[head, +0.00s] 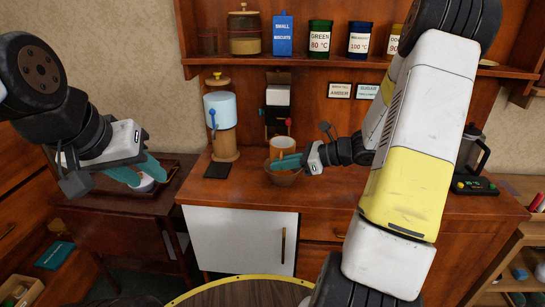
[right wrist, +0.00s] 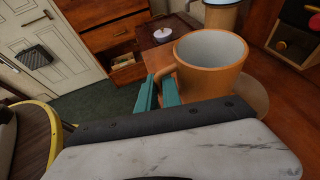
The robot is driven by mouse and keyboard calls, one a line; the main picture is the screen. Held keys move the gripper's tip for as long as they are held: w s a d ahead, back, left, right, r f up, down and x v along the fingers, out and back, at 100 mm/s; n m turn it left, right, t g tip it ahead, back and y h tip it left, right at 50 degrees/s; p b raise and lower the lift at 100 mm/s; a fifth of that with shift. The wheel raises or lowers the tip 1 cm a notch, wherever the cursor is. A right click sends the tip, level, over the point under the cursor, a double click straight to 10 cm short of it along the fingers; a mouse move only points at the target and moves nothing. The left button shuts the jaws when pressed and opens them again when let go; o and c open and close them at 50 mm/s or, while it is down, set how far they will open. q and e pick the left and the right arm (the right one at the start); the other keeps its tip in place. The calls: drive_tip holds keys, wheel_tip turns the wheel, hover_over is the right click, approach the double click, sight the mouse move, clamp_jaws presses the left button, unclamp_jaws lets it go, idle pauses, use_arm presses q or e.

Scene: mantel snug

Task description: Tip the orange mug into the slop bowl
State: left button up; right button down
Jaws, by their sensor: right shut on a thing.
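The orange mug (head: 283,145) is held roughly upright just above the brown slop bowl (head: 286,180) on the wooden counter. In the right wrist view the mug (right wrist: 208,75) shows a pale inside; I cannot make out any contents. My right gripper (head: 289,162) is shut on the mug's handle; its green fingers (right wrist: 158,92) lie either side of it in the wrist view. The bowl (right wrist: 262,98) is mostly hidden behind the mug there. My left gripper (head: 138,172) is open, with its fingers apart, over the side table at the left.
A white round pot (head: 146,183) sits on the side table (head: 105,237) near my left fingers. A blue-and-wood dispenser (head: 222,118) and a dark machine (head: 278,105) stand behind the bowl. Canisters line the shelf above. A dark kettle (head: 470,150) is at the right.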

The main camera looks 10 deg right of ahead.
sight(282, 156)
drive_tip(key=shift+f, duration=1.45)
drive_tip(key=r, duration=0.1)
drive_tip(key=r+m+g, duration=0.1)
drive_tip(key=shift+s+a+r+m, duration=0.1)
drive_tip(key=shift+s+r+m, duration=0.1)
drive_tip(key=shift+r+m, duration=0.1)
drive_tip(key=shift+r+m+g+y, duration=0.3)
drive_tip(key=shift+r+m+g, duration=0.7)
drive_tip(key=shift+r+m, duration=0.15)
drive_tip(key=shift+w+r+m+g, duration=0.1)
drive_tip(key=shift+r+m+g, duration=0.2)
drive_tip(key=shift+r+m, duration=0.1)
drive_tip(key=shift+w+d+r+m+g, duration=0.2)
drive_tip(key=shift+w+r+m+g, duration=0.1)
drive_tip(key=shift+m+g, duration=0.15)
